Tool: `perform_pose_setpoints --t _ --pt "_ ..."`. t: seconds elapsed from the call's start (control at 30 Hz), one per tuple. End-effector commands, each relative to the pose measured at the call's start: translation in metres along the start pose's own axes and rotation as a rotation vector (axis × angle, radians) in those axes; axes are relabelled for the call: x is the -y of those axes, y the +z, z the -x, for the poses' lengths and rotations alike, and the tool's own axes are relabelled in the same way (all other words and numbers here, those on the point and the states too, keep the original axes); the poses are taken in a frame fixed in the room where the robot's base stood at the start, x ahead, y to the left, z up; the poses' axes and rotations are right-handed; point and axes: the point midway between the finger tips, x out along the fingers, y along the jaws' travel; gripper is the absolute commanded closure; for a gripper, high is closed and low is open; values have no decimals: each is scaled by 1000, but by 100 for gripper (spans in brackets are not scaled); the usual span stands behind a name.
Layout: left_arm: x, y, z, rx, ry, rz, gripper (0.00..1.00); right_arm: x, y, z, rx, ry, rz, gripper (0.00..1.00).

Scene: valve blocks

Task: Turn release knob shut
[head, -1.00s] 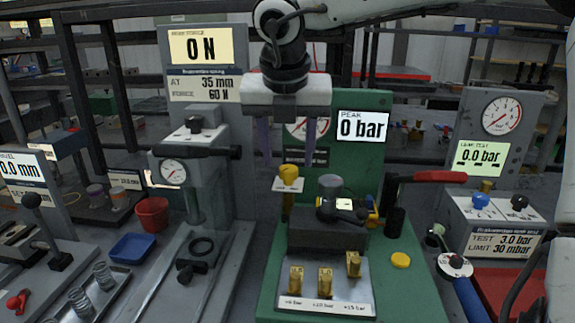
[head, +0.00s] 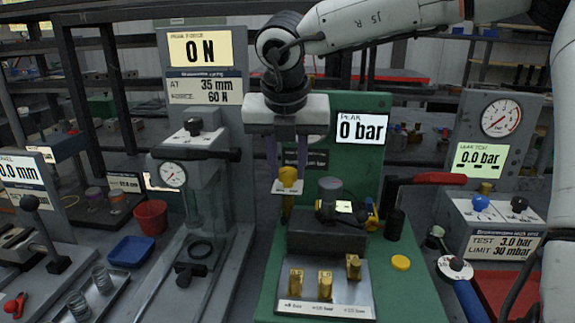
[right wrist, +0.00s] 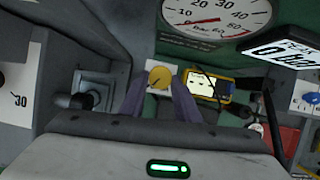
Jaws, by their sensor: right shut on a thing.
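The release knob is a yellow knob (head: 287,175) on a brass stem, with a small white plate under it, at the left of the green test stand (head: 365,200). My right gripper (head: 286,168) comes down from above, and its two purple fingers are shut on the knob from either side. The right wrist view shows the knob's round yellow top (right wrist: 160,77), with a dark mark on it, between the fingertips (right wrist: 160,92). The stand's display (head: 361,128) reads 0 bar. My gripper partly hides the stand's gauge in the head view. My left gripper is not in view.
A black block with a yellow-edged device (head: 345,208) sits right of the knob. Several brass blocks (head: 325,285) stand on the front plate. A red-handled lever (head: 440,178) is at the right. The grey press (head: 200,170) stands close on the left.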

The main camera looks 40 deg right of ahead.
Motion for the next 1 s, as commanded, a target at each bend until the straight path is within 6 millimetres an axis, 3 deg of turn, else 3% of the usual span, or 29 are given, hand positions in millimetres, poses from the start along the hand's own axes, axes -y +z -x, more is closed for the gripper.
perform_pose_setpoints --t 0.37,1.0 --pt "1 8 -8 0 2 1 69 2 0 -1 2 70 154 93" --pt "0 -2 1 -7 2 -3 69 9 6 2 2 298 703 93"
